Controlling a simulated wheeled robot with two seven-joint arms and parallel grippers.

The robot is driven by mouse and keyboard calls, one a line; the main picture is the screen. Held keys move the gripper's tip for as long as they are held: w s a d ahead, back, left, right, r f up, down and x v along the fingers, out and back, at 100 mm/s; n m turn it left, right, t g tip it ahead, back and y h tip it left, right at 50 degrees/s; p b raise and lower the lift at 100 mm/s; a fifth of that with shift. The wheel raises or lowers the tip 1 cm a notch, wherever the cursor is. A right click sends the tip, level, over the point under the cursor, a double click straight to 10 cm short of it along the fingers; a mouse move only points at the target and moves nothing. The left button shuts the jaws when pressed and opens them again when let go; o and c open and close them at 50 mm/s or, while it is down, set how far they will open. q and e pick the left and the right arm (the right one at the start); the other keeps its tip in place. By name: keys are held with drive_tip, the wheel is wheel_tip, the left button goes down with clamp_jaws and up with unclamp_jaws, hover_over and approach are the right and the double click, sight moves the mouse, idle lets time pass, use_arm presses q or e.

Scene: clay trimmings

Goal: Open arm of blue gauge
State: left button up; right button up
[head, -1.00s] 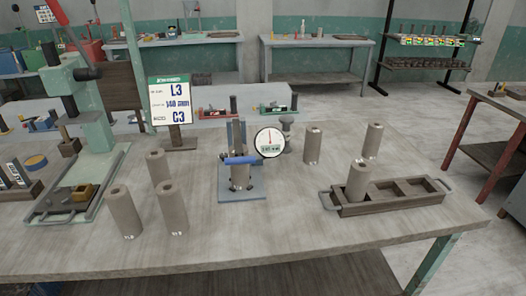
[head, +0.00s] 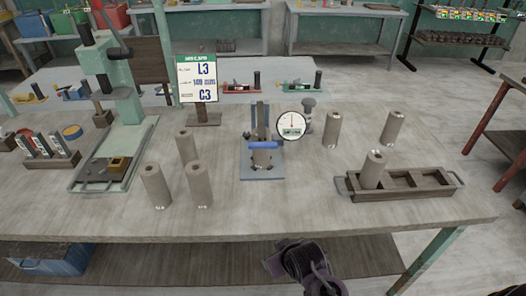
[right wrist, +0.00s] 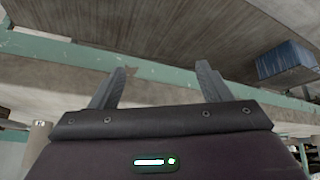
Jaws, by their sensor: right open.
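The blue gauge (head: 263,174) stands near the middle of the bench, with a flat blue-grey base and grey uprights. My right arm (head: 305,265) shows low in the head view, in front of the bench and well short of the gauge. My left gripper is out of view.
Clay cylinders (head: 155,186) stand left of the gauge, and others (head: 332,130) stand right. A dark wooden tray (head: 411,191) holds one cylinder at right. A green press (head: 125,95) and a sign (head: 197,79) stand at left. The bench front before the gauge is clear.

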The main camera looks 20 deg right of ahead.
sight(263, 141)
drive_tip(key=w+r+t, duration=0.2)
drive_tip(key=w+r, duration=0.1)
drive_tip(key=w+r+t+h, duration=0.1)
drive_tip(key=w+r+t, duration=0.1)
drive_tip(key=w+r, duration=0.2)
drive_tip(key=w+r+t, duration=0.1)
drive_tip(key=w+r, duration=0.2)
drive_tip(key=w, duration=0.1)
drive_tip(key=shift+a+r+t+p, duration=0.15)
drive_tip(key=shift+a+t+p, duration=0.15)
drive_tip(key=shift+t+p, duration=0.1)
drive_tip(key=w+r+t+h, duration=0.1)
drive_tip(key=w+r, duration=0.1)
drive_tip(key=w+d+r+t+h, duration=0.1)
drive_tip(key=w+r+t+h, duration=0.1)
drive_tip(key=r, duration=0.1)
drive_tip(key=w+d+r+n+t+h, duration=0.1)
drive_tip(key=w+r+t, duration=0.1)
drive_tip(key=r, duration=0.1)
drive_tip(key=shift+w+r, duration=0.2)
drive_tip(key=shift+w, duration=0.15)
drive_tip(key=p+x, duration=0.1)
drive_tip(key=x, duration=0.6)
drive_tip(key=shift+f+p, duration=0.1)
drive_tip(key=shift+p, duration=0.3)
